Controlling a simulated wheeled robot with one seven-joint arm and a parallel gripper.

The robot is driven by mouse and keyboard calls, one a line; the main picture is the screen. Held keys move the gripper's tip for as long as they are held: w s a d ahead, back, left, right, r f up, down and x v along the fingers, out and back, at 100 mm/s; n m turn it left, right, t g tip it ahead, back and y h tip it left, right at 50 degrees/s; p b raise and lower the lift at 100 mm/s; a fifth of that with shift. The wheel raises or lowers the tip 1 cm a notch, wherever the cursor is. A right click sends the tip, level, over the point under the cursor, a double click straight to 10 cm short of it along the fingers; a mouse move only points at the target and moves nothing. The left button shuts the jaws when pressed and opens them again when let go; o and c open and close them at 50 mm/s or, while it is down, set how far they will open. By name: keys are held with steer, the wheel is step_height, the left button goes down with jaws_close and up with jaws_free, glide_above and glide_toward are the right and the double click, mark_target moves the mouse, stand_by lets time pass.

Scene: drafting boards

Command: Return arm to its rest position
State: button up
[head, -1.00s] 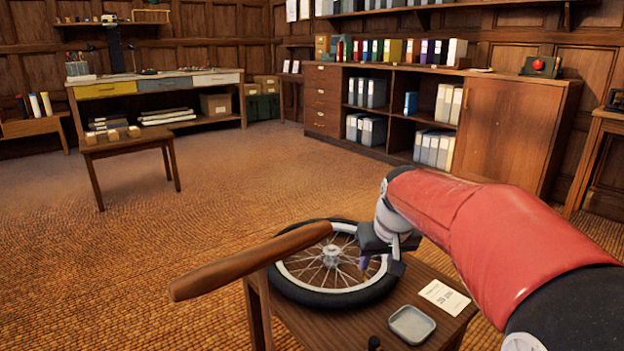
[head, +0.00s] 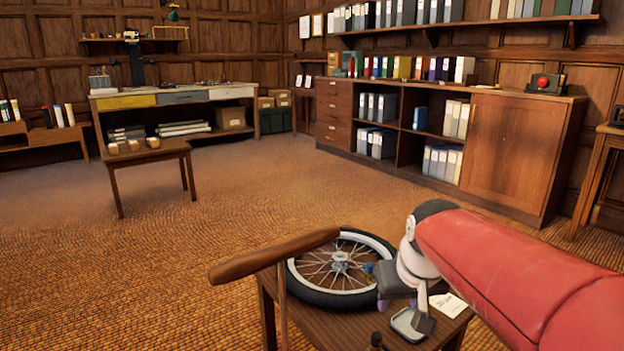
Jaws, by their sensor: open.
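My arm reaches in from the right edge, with its red link over the small wooden table (head: 345,323). My gripper (head: 376,286) is open at the right side of the spoked wheel with the black tyre (head: 333,297). No object shows between its fingers. The wheel lies flat on the table. Whether a finger touches the tyre cannot be told. My wrist hides the tyre's right edge.
A white card (head: 448,304) and a small grey tray (head: 404,325), partly covered by my arm, lie on the table. A wooden bar (head: 275,256) on a post stands in front of the wheel. The carpet (head: 250,225) beyond is open, up to a low bench (head: 150,156) and cabinets (head: 515,150).

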steer(key=s+r+p, duration=0.1)
steer(key=s+p, duration=0.4)
steer(key=s, duration=1.2)
steer(key=shift+m+t, duration=0.4)
steer(key=shift+r, duration=0.1)
